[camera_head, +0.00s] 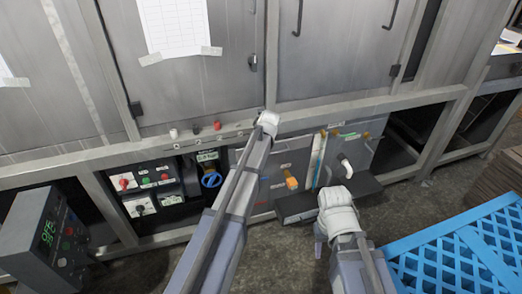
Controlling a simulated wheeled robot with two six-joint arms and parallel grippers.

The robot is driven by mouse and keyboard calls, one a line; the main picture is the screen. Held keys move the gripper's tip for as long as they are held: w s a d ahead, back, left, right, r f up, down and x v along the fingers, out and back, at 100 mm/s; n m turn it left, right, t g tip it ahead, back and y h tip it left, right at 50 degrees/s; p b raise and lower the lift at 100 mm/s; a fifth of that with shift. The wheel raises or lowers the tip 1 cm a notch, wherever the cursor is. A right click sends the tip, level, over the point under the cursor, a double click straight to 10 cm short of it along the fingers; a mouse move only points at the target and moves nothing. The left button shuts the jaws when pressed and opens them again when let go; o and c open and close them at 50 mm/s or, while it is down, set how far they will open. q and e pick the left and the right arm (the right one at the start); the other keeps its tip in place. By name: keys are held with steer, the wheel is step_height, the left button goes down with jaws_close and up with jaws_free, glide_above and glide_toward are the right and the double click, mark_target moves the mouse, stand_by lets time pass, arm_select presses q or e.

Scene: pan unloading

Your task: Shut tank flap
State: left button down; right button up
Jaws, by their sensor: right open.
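A grey panel (355,148) with a white bent handle (345,163) is in the lower cabinet, right of centre. I take it for the tank flap, but cannot tell whether it is open or shut. My right gripper (319,247) hangs below the wrist, open, small and partly hidden, apart from the handle. My left arm crosses the middle up to the cabinet rail; its gripper's fingers do not show.
An orange handle (291,183) and a blue valve wheel (211,180) are left of the panel. A control box (52,240) stands at the left. A blue lattice crate (458,250) fills the lower right. Dark floor shows between.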

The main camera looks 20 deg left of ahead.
arm_select(q)
steer(key=shift+w+a+r, duration=0.15)
steer(key=shift+w+a, duration=0.1)
steer(key=shift+w, duration=0.1)
steer(key=shift+w+a, duration=0.1)
steer(key=shift+w, duration=0.05)
stand_by(0.3)
steer(key=shift+r, duration=0.15)
steer(key=p+v, duration=0.7)
steer(key=shift+s+d+r, duration=0.2)
steer(key=shift+s, duration=0.15)
